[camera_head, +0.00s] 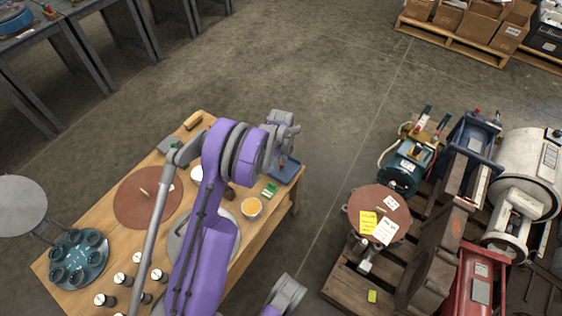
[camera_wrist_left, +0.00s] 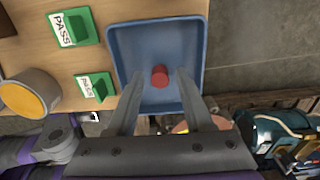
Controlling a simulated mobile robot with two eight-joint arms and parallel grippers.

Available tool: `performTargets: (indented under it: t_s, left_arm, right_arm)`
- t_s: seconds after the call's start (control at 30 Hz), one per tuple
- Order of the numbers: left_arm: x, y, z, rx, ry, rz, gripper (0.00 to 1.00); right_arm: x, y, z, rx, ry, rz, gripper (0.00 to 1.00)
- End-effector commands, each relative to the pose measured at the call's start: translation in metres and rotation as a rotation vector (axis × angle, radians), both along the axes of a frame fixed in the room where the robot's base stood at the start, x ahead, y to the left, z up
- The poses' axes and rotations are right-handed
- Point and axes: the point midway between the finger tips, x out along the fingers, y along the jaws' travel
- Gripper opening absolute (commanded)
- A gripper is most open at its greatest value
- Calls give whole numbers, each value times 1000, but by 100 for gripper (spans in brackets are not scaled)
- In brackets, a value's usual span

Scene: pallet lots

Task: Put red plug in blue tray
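The blue tray (camera_head: 289,171) sits on the wooden table's far right corner, partly hidden by my left gripper (camera_head: 282,154). In the left wrist view the tray (camera_wrist_left: 194,38) lies below the fingers. A small red plug (camera_wrist_left: 159,76) shows inside the tray's outline, apparently resting on its floor. My left gripper (camera_wrist_left: 160,82) is open, with its fingers on either side of the plug and a visible gap to each. The plug is hidden in the head view. My right gripper is not in view.
Green PASS cards (camera_wrist_left: 74,27) and a round container with an orange top (camera_head: 251,207) stand beside the tray. A brown disc (camera_head: 148,197) and several small jars lie further left. A loaded pallet (camera_head: 345,287) stands right of the table, across open floor.

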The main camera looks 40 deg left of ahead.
Motion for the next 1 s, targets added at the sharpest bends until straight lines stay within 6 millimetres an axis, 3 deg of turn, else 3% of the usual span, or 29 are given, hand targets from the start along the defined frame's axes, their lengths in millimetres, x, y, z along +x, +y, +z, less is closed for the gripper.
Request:
performTargets:
  t_s: [0.27, 0.7, 1.0]
  left_arm:
    - [0, 0, 12, 0, 0, 0, 51]
    - [-1, 0, 100, 0, 0, 1, 51]
    - [-2, -8, 130, 3, -7, 27, 51]
  right_arm:
    - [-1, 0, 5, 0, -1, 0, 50]
    - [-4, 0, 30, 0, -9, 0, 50]
    - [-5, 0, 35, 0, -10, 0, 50]
